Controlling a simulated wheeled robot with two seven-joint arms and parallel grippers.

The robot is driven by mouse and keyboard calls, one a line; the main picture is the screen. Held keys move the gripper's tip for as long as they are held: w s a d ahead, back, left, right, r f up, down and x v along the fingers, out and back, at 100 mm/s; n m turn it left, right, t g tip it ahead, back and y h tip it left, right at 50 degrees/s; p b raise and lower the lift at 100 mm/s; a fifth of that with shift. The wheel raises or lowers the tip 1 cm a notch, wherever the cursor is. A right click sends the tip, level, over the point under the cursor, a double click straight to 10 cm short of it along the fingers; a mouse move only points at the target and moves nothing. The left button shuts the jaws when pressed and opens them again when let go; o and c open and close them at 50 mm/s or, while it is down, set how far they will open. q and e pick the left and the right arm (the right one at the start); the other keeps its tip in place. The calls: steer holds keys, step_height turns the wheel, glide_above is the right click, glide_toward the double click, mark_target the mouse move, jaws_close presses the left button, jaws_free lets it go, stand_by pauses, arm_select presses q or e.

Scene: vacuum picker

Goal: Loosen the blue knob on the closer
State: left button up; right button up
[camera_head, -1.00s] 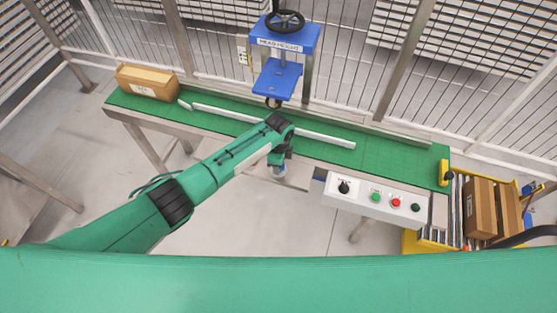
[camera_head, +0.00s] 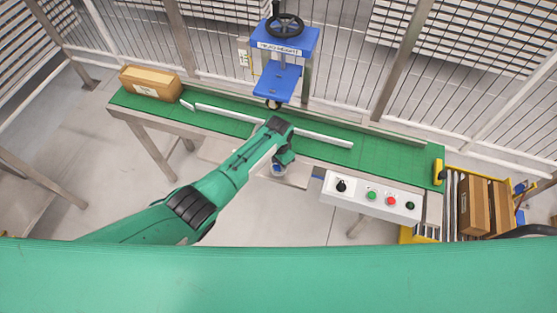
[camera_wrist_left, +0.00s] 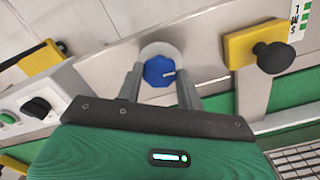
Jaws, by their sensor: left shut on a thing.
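The blue knob (camera_wrist_left: 159,71) has a white pointer line and sits in front of a pale round plate on the closer's side, in the left wrist view. My left gripper (camera_wrist_left: 160,80) has one finger on each side of the knob and is shut on it. In the head view my left gripper (camera_head: 279,168) is at the near edge of the closer's green belt (camera_head: 380,152), and the knob is mostly hidden there by the wrist. My right gripper is in neither view.
A blue press with a black handwheel (camera_head: 285,26) stands over the belt. A cardboard box (camera_head: 150,82) sits at the belt's left end. A white control panel (camera_head: 370,199) is right of my gripper. A yellow clamp with a black knob (camera_wrist_left: 272,52) is close by.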

arm_select(q)
steer(key=n+p, duration=0.1)
steer(key=n, duration=0.2)
steer(key=shift+r+n, duration=0.15)
steer(key=shift+n, duration=0.15)
steer(key=shift+w+n+p, duration=0.1)
steer(key=shift+n+p, duration=0.2)
steer(key=shift+n, duration=1.4)
steer(key=o, duration=1)
steer(key=shift+r, duration=0.35)
step_height(320, 180, up, 13)
steer(key=shift+f, duration=0.1)
